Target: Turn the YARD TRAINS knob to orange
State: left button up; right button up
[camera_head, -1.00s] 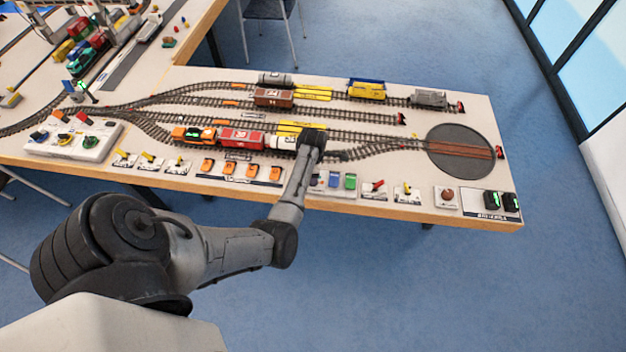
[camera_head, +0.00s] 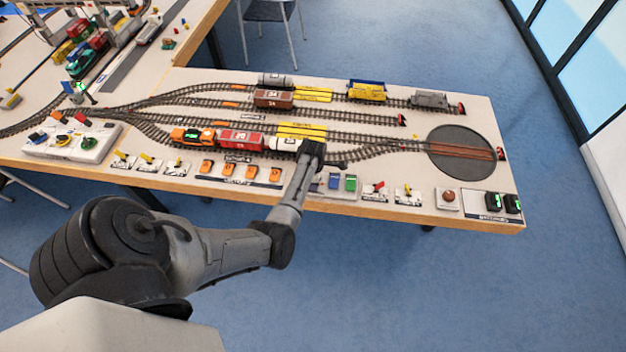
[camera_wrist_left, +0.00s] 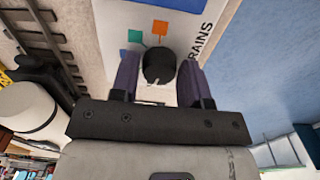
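In the left wrist view the dark round knob (camera_wrist_left: 158,66) sits on a white panel (camera_wrist_left: 118,20) printed "RAINS", the rest of the wording cut off. In the head view my left wrist (camera_head: 311,152) hides the knob. My right gripper is not in view.
Tracks with a white tank wagon (camera_head: 284,143) and a red wagon (camera_head: 240,139) lie behind. Orange switches (camera_head: 252,172) are to the left, a lever plate (camera_head: 376,190) to the right.

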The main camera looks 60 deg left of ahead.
pick_arm(q)
jog(key=c, duration=0.6)
jog(key=shift+o, duration=0.2)
jog(key=shift+r+m+p, duration=0.25)
jog(key=shift+m+p, duration=0.55)
jog(key=shift+p, duration=0.15)
jog(key=m+p, duration=0.2)
jog(key=shift+m, duration=0.3)
jog(key=m+p, duration=0.2)
jog(key=shift+m, duration=0.4)
jog(key=m+p, duration=0.1)
jog(key=m, duration=0.1)
jog(key=shift+f+m, duration=0.1)
jog(key=shift+m, duration=0.3)
jog(key=m+p, duration=0.1)
jog(key=m, duration=0.3)
jog(key=shift+p, duration=0.35)
jog(key=m, duration=0.4)
jog(key=shift+p, duration=0.4)
jog(key=m, duration=0.4)
jog(key=shift+f+m, duration=0.1)
jog(key=shift+m, duration=0.2)
jog(key=m, duration=0.9)
jog(key=shift+m, duration=0.4)
